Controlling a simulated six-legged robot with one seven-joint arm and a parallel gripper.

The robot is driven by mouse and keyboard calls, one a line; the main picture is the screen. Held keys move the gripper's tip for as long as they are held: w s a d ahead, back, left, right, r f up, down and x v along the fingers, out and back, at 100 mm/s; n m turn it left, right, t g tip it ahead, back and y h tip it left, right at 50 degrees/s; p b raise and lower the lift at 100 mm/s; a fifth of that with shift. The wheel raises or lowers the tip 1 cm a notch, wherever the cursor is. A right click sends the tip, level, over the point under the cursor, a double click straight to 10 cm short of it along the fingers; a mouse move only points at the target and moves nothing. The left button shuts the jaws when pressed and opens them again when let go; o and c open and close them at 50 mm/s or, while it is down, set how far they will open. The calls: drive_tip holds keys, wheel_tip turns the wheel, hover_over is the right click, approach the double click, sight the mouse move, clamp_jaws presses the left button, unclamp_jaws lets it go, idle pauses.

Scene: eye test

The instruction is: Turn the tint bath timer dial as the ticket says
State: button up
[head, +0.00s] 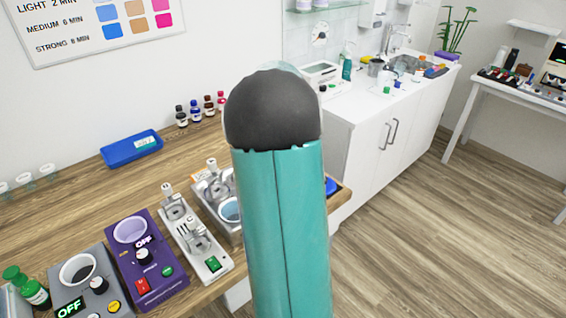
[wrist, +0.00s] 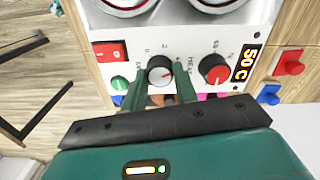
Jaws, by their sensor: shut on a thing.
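In the wrist view, the timer dial (wrist: 160,68) is a small round knob, dark with a pale face, on the white front panel of the tint bath (wrist: 133,50). My gripper (wrist: 161,80) has one green finger on each side of this dial and is shut on it. Small numbers ring the dial; its exact pointer setting is too small to read. A white ticket (head: 145,143) lies in the blue tray (head: 118,155) in the head view, its writing unreadable. My teal arm hides my gripper there.
The red heat knob (wrist: 214,69) and a display (wrist: 244,63) reading 50 C are right of the dial. A red switch (wrist: 110,52) and green button (wrist: 120,83) are left. A wall chart (head: 100,25) lists light 2, medium 6, strong 8 minutes. Other devices crowd the bench.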

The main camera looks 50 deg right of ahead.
drive_tip(key=o, duration=1)
wheel_tip(320, 180, up, 14)
drive_tip(key=shift+f, duration=0.1)
idle(0.4)
